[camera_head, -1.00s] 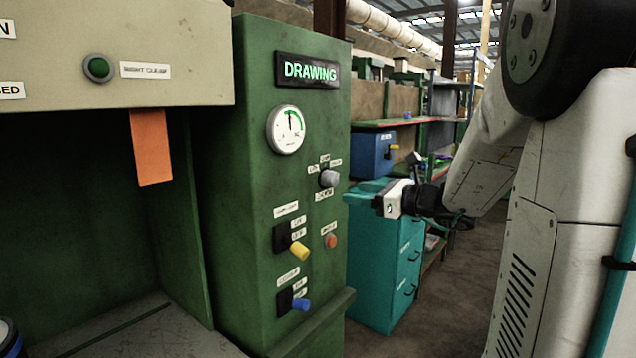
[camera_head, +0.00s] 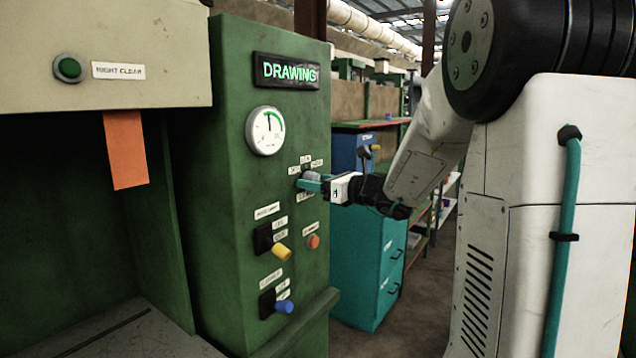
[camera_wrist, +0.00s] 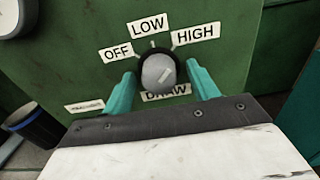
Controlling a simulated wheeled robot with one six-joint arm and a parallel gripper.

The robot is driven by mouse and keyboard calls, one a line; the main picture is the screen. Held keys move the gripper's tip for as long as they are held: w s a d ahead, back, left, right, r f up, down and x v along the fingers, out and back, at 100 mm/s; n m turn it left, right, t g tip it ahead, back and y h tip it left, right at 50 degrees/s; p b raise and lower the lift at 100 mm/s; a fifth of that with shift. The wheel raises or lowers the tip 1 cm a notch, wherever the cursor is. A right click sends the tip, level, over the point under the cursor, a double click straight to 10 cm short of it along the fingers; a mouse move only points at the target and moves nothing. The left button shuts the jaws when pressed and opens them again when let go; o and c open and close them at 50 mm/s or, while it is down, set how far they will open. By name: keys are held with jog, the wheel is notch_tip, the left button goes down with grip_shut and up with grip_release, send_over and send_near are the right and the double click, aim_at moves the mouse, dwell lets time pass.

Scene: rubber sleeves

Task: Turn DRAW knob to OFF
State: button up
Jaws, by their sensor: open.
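The DRAW knob (camera_wrist: 155,70) is a round grey knob on the green panel, with OFF to its upper left, LOW above and HIGH to its upper right. A pale mark on its face slants toward the upper right, on the HIGH side. My gripper (camera_wrist: 161,74) is open, with one teal finger on each side of the knob. Gaps show between the fingers and the knob in the wrist view. In the head view my gripper (camera_head: 309,181) is at the panel and hides part of the knob.
Below the knob on the same panel are a yellow-handled switch (camera_head: 282,252), a small orange button (camera_head: 313,242) and a blue-handled switch (camera_head: 284,307). A round gauge (camera_head: 265,131) and a lit DRAWING sign (camera_head: 287,71) are above. A teal cabinet (camera_head: 362,268) stands behind.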

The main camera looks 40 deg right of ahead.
jog(key=c, duration=1)
jog(key=shift+n, duration=0.4)
jog(key=shift+d+n, duration=0.1)
jog(key=shift+n, duration=8.4)
jog(key=o, duration=1)
